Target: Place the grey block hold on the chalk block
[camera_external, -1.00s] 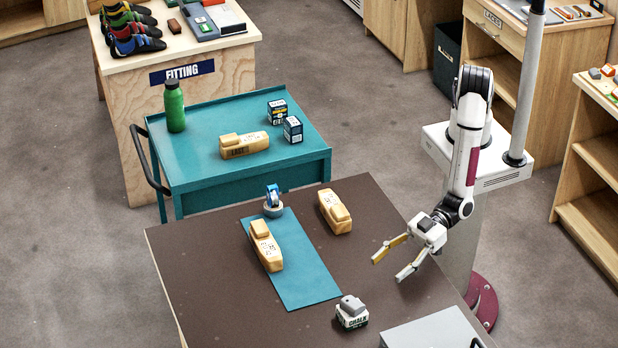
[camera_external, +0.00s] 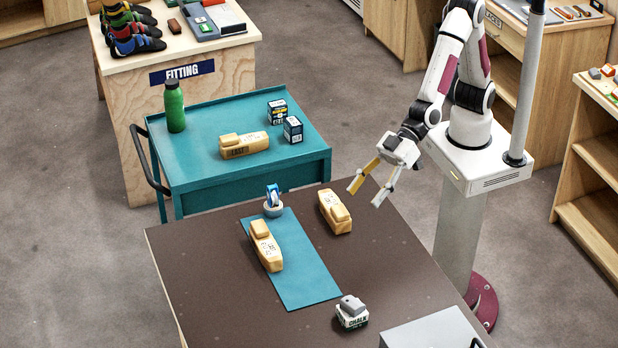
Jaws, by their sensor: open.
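The grey block hold (camera_external: 351,303) rests on top of the chalk block (camera_external: 352,318), a small white and dark block labelled CHALK near the front of the brown table. The hold sits slightly tilted-looking; its underside is hidden. My gripper (camera_external: 365,197) is open and empty, above the far right edge of the brown table, well away from both. Its two fingers, one yellowish and one pale grey, point down and left.
A teal cart (camera_external: 190,170) with a green bottle (camera_external: 174,107) stands behind.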

